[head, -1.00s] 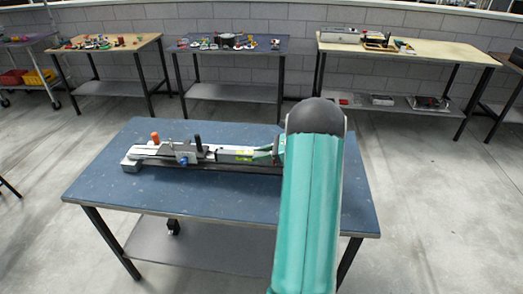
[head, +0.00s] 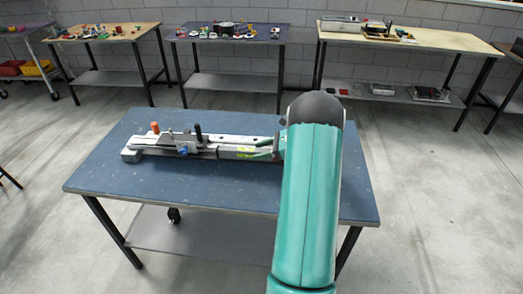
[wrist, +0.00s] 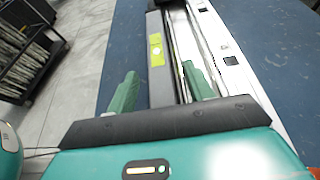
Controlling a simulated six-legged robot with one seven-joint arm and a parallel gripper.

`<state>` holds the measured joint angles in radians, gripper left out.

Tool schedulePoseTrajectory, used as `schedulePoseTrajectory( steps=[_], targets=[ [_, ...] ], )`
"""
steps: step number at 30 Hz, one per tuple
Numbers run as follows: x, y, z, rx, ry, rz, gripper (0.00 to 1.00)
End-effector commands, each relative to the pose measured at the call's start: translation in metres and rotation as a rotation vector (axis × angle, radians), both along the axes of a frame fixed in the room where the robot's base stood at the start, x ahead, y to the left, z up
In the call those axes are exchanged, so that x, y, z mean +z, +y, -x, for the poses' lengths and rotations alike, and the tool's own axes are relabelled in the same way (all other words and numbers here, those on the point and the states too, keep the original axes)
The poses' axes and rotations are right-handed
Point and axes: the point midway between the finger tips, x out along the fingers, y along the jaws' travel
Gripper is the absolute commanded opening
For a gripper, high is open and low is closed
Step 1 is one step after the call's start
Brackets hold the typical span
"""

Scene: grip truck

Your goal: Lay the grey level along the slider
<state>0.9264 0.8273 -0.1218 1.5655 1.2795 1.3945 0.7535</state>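The slider (head: 230,138) is a long silver rail lying across the blue table, with a carriage, a blue knob and an orange knob toward its left end. It also shows in the wrist view (wrist: 228,60). The grey level (head: 232,154) is a dark bar with yellow-green labels, running about parallel to the slider at its near side. My gripper (head: 265,153) is open. My arm hides the level's right end in the head view.
The blue table (head: 190,190) is bare in front of the slider and at its right. Other tables with small objects stand along the wall: a wooden one (head: 90,35), a dark one (head: 185,35) and a pale one (head: 450,42). The floor between is clear.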

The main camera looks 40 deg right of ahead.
Motion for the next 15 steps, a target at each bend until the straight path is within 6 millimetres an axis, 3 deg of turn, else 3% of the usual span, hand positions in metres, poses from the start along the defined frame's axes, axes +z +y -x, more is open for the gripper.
schedulePoseTrajectory(
  steps=[9,15],
  targets=[
    [0.001,-0.002,0.003,-0.001,0.001,0.000,0.52],
    [0.012,-0.018,0.023,-0.003,0.001,0.001,0.52]
  ],
)
